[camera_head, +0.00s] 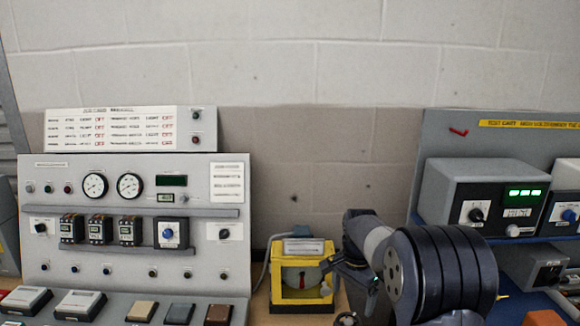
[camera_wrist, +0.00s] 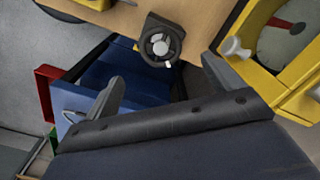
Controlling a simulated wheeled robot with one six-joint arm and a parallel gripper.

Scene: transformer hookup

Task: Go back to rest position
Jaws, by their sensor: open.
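My gripper (camera_wrist: 163,82) shows in the wrist view with its two grey fingers spread wide apart and nothing between them. In the head view my dark arm fills the lower right of centre, and my gripper (camera_head: 355,272) is partly hidden by it, just right of the yellow-framed box (camera_head: 276,262). The wrist view shows a corner of this yellow box (camera_wrist: 264,86) with a round dial at the right. A small black fan-like round part (camera_wrist: 160,43) sits on the wooden surface beyond the fingers.
A grey control panel (camera_head: 130,250) with gauges and switches stands left. A test cart (camera_head: 440,140) with grey instrument boxes stands right. Blue, red and green bins (camera_wrist: 85,100) lie below the fingers in the wrist view. The white block wall behind is bare.

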